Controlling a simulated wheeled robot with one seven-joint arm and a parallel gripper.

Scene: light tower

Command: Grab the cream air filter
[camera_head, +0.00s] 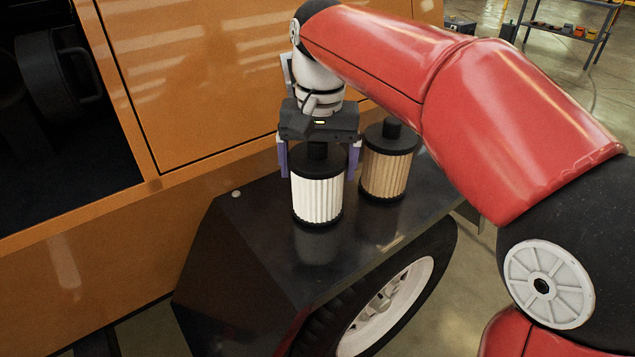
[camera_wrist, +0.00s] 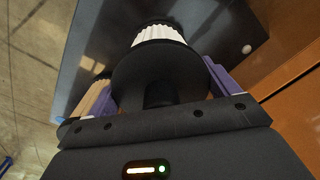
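The cream air filter (camera_head: 318,199) stands upright on the black fender, with a pleated cream body, black end caps and a black knob on top. My gripper (camera_head: 318,170) is right above it, pointing down. Its two purple fingers reach down on either side of the top cap, and the filter is between them. The fingers look spread wider than the cap, with no clear grip on it. In the wrist view the filter's black cap (camera_wrist: 160,75) and knob sit between the fingers, with the cream pleats (camera_wrist: 160,34) beyond.
A tan filter (camera_head: 386,173) with black caps stands close to the right, near my right finger. The black fender (camera_head: 270,235) is bare in front. The orange machine body (camera_head: 230,80) rises behind. A wheel (camera_head: 390,300) is below the fender.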

